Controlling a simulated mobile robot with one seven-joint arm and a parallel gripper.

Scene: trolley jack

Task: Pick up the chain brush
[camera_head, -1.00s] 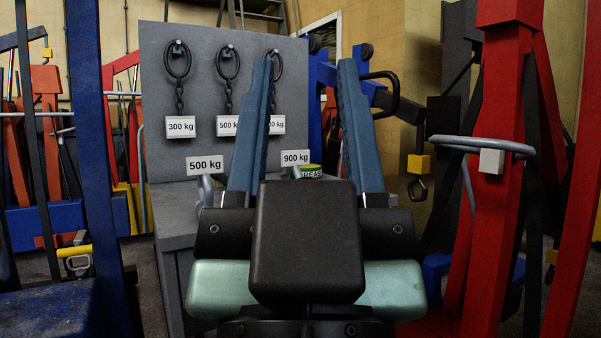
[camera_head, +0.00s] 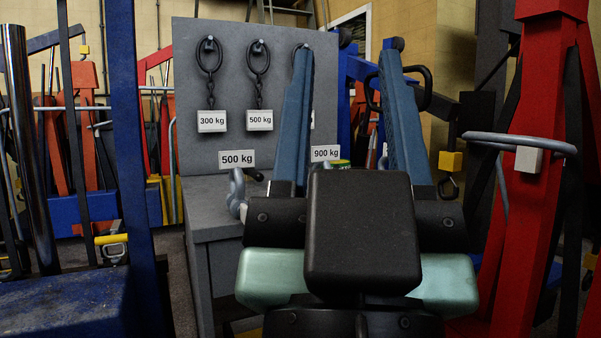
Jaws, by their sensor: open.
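My gripper (camera_head: 345,65) is in the middle of the head view, its two blue fingers wide apart and nothing seen between them. It is in front of the grey bench (camera_head: 212,205) and covers much of its top. I cannot make out the chain brush for certain. A small dark piece (camera_head: 255,174) shows on the bench just left of the left finger, but I cannot tell what it belongs to. A grey metal hook or shackle (camera_head: 238,190) is beside it, partly behind my gripper's body.
A grey board (camera_head: 245,75) with hanging chains stands behind the bench. A green can (camera_head: 340,163) shows between the fingers. A red frame (camera_head: 535,170) is close on the right. A blue post (camera_head: 130,150) and blue base (camera_head: 70,300) are on the left.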

